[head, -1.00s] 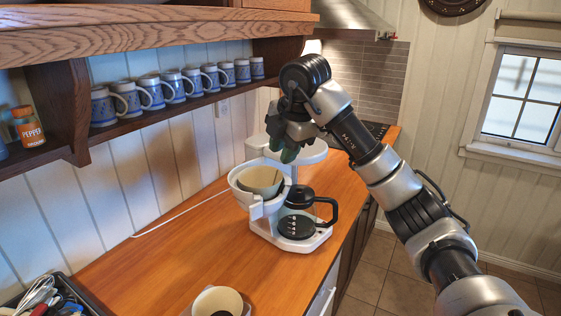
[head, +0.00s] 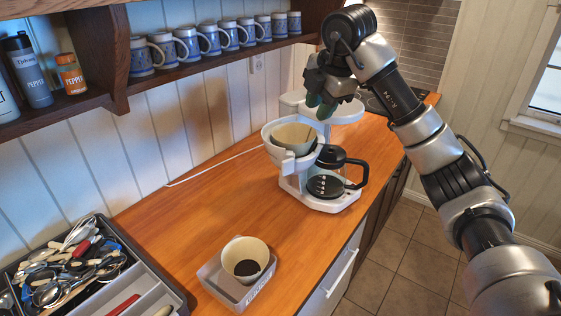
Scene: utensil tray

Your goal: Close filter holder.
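A white coffee maker (head: 287,184) stands on the wooden counter, with a glass carafe (head: 327,186) with a black handle on its base. Its white filter holder (head: 270,150) is swung out to the left of the top, open, with a cream paper filter (head: 291,141) in it. A thin stick-like thing leans in the filter. My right gripper (head: 319,105) hangs by the coffee maker's top, above and behind the holder, green fingertips down. Its tips look close together; I cannot tell whether they are shut or touch anything. My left gripper is out of view.
A grey box (head: 213,270) holds a paper filter with dark grounds (head: 246,268) on the near counter. A utensil tray (head: 176,288) lies at lower left.

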